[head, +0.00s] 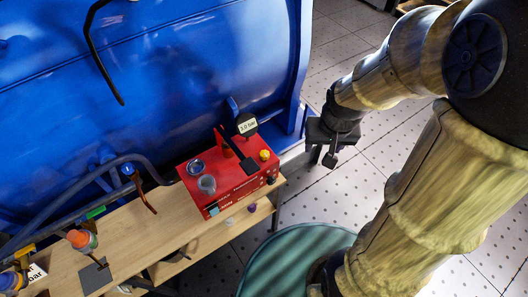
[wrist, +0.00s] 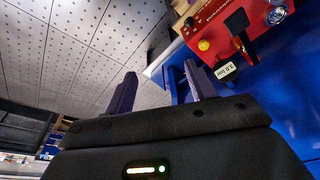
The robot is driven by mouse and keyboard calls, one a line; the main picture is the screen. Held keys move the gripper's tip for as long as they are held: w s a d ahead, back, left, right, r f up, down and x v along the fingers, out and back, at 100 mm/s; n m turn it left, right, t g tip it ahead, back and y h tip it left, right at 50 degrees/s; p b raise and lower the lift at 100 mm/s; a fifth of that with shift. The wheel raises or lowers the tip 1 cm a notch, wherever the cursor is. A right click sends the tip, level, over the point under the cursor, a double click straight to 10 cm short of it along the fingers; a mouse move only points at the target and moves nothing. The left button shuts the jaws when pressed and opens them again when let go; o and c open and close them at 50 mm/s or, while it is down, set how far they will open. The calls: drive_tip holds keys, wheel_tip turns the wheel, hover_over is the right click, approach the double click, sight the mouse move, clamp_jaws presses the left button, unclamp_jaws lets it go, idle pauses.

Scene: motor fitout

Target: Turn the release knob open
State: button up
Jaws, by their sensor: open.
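A red control box (head: 232,175) stands at the right end of a wooden bench. I cannot tell which is the release knob. A "3.0 bar" tag (head: 247,126) stands behind the box. In the wrist view, the yellow knob (wrist: 204,45) is beyond the fingertips, to the upper right. My gripper (wrist: 160,70) is open and empty, right of the box and apart from it.
A large blue tank (head: 180,70) rises behind the wooden bench (head: 140,228). Hoses and small coloured fittings lie at the bench's left. A round green top (head: 290,262) is at the front. Tiled floor (head: 350,205) is open right of the bench.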

drive_tip(key=w+a+f+m+g+b, duration=0.1)
drive_tip(key=w+a+f, duration=0.15)
drive_tip(key=w, duration=0.25)
drive_tip(key=w+a+f+b, duration=0.2)
drive_tip(key=w+a, duration=0.1)
drive_tip(key=w, duration=0.1)
drive_tip(key=m+g+b, duration=0.1)
drive_tip(key=m+b, duration=0.1)
hover_over(264, 154)
wheel_tip(264, 154, down, 6)
drive_tip(key=shift+w, duration=0.1)
wheel_tip(264, 154, down, 18)
drive_tip(key=p, duration=0.4)
drive_tip(key=shift+r, duration=0.25)
drive_tip(key=c, duration=1)
